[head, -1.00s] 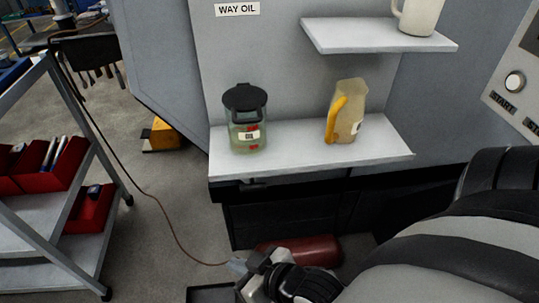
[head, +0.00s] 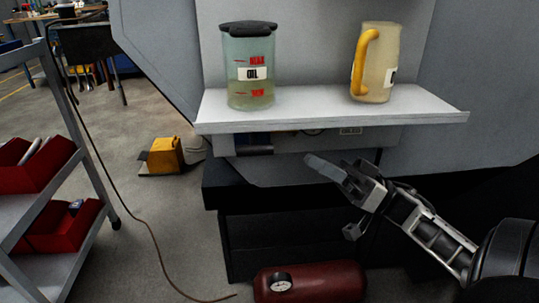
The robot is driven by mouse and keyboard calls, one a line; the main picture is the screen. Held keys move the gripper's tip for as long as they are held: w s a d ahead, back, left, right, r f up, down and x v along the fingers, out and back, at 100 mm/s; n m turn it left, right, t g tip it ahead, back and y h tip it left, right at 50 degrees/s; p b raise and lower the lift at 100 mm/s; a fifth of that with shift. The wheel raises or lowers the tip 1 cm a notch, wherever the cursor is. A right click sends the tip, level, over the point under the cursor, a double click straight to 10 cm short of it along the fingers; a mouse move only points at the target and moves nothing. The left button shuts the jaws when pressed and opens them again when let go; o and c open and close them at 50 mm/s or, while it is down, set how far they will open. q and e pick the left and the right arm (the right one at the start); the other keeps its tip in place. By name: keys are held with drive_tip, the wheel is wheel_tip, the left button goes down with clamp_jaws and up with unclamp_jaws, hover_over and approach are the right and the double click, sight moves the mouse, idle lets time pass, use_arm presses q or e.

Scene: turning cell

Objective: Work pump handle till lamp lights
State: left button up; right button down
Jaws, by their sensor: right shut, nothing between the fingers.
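My right gripper (head: 322,168) comes in from the lower right, just below the oil shelf (head: 420,114), pointing up and to the left. Its fingers are together with nothing between them. Under the shelf is a dark block (head: 253,150) with small fittings and a pale plate (head: 351,131); I cannot tell whether the pump handle is among these. An oil reservoir (head: 248,84) with a dark lid and red MAX and MIN marks stands on the shelf, holding greenish liquid. No lamp can be made out. My left gripper is not in view.
A beige jug (head: 384,75) with a yellow handle stands on the shelf's right. A red tank (head: 310,284) with a gauge lies on the floor below. A grey cart (head: 75,180) with red bins stands left. A yellow pedal-like box (head: 164,157) sits on the floor behind.

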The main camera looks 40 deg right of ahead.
sight(269, 140)
drive_tip(key=shift+a+r, duration=0.1)
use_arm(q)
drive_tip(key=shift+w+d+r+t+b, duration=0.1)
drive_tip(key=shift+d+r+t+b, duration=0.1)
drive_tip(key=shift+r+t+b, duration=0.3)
use_arm(e)
drive_tip(key=x, duration=0.9)
drive_tip(key=shift+w+a+r, duration=0.15)
drive_tip(key=shift+w+a, duration=0.1)
drive_tip(key=shift+w, duration=0.05)
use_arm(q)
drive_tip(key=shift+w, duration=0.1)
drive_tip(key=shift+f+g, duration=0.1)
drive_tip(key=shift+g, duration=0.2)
